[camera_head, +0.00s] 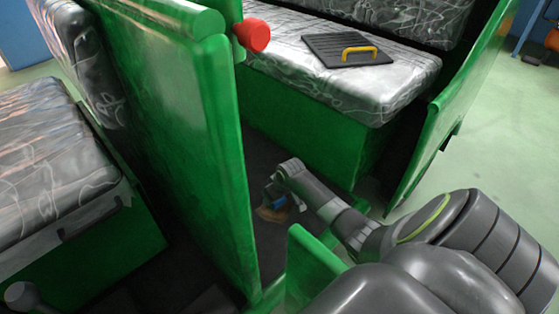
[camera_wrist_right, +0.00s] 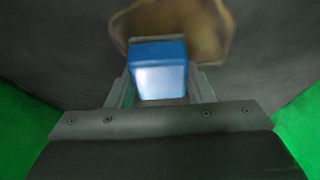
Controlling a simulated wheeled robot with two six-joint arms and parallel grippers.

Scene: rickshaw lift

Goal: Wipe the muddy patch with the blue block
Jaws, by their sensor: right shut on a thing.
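The blue block (camera_wrist_right: 159,72) is between the two fingers of my right gripper (camera_wrist_right: 160,88), which is shut on it. In the right wrist view the brown muddy patch (camera_wrist_right: 205,32) lies on the dark floor just beyond the block, which covers part of it. I cannot tell whether the block touches the floor. In the head view my right arm reaches down into the footwell, with the right gripper (camera_head: 280,192) and a bit of the blue block (camera_head: 279,176) close to the muddy patch (camera_head: 271,214). My left gripper is not clearly in view.
Green panels stand on both sides of the footwell, with a tall partition (camera_head: 190,140) at left. A patterned seat (camera_head: 370,90) behind holds a black board with a yellow handle (camera_head: 358,52). A red knob (camera_head: 254,35) sticks out from the partition. Another seat (camera_head: 45,170) is at left.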

